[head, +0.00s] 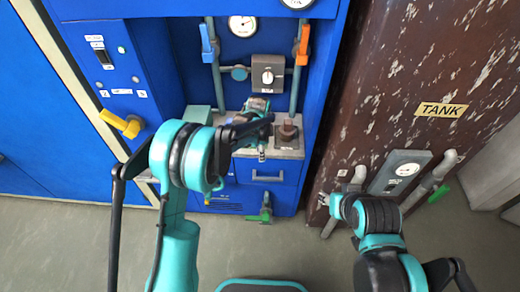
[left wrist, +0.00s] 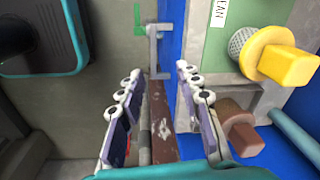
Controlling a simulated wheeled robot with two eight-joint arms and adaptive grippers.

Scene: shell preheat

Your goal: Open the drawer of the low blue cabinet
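The low blue cabinet (head: 230,196) stands at the centre in the head view. Its drawer front carries a pale grey handle (head: 267,178) below the grey worktop, and the drawer looks closed. My left gripper (head: 262,154) hangs at the worktop's front edge, just above the handle in the picture. In the left wrist view my left gripper (left wrist: 161,118) has its fingers spread wide, with nothing clearly held between them.
A brown knob (head: 288,131) sits on the worktop close by my left gripper. A green-handled valve (head: 265,211) sticks out below the drawer. The rusty tank (head: 400,80) with pipes and a gauge stands at right. The floor (head: 290,250) in front looks clear.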

